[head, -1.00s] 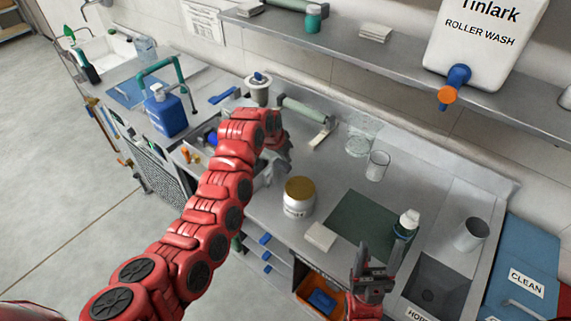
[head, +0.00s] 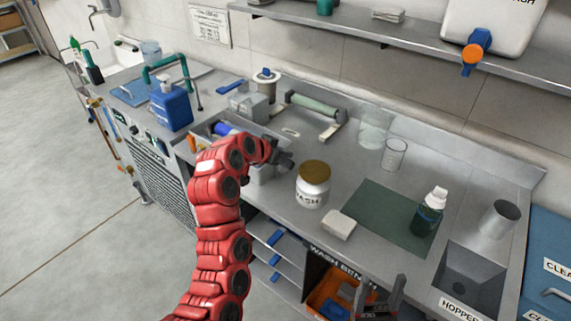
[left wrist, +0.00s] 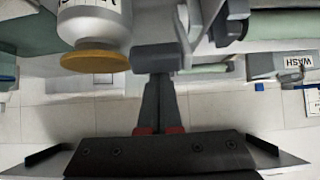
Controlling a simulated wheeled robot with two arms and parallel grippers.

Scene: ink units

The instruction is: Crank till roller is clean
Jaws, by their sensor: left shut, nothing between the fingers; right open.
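The pale green roller (head: 316,108) lies in its frame at the back of the bench in the head view. Whether its surface is clean is too small to tell. My left gripper (head: 285,160) is over the bench, in front of the roller and left of the wash jar (head: 312,190). In the left wrist view its fingers (left wrist: 158,88) are shut and empty, just by a grey cylindrical piece (left wrist: 157,58); I cannot tell whether they touch it. The crank is not clearly made out. My right gripper (head: 380,306) is open and empty at the bench's front edge.
A green mat (head: 378,215) holds a dark bottle (head: 428,213) on its right side. A white block (head: 339,225) sits at its left corner. Glass beakers (head: 394,154) stand behind. A metal cup (head: 499,219) stands near the hopper basin (head: 474,268). A blue jug (head: 171,107) stands at left.

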